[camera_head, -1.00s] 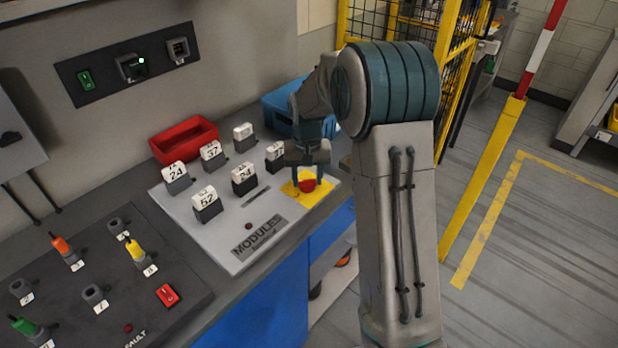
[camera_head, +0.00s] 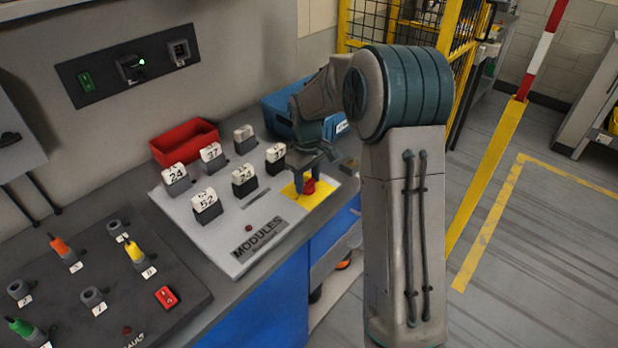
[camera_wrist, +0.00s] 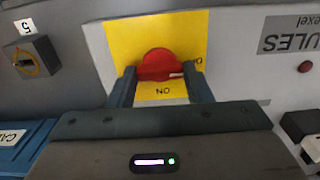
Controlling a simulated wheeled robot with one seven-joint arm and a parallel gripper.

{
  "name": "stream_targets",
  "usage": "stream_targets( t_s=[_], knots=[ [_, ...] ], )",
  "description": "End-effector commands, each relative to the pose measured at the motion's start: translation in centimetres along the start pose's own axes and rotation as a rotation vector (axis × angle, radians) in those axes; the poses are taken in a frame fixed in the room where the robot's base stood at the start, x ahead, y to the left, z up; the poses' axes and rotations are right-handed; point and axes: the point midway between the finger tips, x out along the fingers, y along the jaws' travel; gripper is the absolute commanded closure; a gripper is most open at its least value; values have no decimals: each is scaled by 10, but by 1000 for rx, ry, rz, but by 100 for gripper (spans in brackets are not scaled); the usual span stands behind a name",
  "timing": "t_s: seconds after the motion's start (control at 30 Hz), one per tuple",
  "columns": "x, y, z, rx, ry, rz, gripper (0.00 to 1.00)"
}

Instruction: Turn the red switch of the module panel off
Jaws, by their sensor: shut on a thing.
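The red switch (camera_head: 309,187) is a round knob on a yellow plate (camera_head: 292,196) at the right front of the grey module panel (camera_head: 238,262). In the wrist view the red knob (camera_wrist: 157,62) sits between the two fingers of my gripper (camera_wrist: 160,76), which is shut on it. A white mark on the knob's grip points to the right in that view, towards a label partly hidden by the right finger. An upside-down "ON" label shows below the knob. In the head view my gripper (camera_head: 307,178) reaches down over the knob.
Several numbered modules (camera_head: 207,207) stand on the panel to the left. A red bin (camera_head: 185,140) and a blue bin (camera_head: 285,105) are behind. A dark fault panel (camera_head: 65,300) with coloured plugs and a red rocker switch (camera_head: 166,297) lies at the lower left.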

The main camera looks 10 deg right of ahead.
Motion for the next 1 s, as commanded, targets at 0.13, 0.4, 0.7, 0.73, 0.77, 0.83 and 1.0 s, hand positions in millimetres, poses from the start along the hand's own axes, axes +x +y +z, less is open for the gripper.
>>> stream_targets(
  t_s=[0.13, 0.4, 0.7, 0.73, 0.77, 0.83, 1.0],
  knots=[
    [-3, 2, -2, -25, 8, 7, 77],
    [-4, 2, -2, -34, 9, 7, 77],
    [-3, 2, -2, -33, 8, 7, 33],
    [-3, 2, -2, -33, 7, 6, 33],
    [-2, 1, -2, -33, 6, 5, 33],
    [-2, 1, -1, -34, 5, 4, 33],
    [-4, 1, -1, -34, 4, 4, 33]
  ],
)
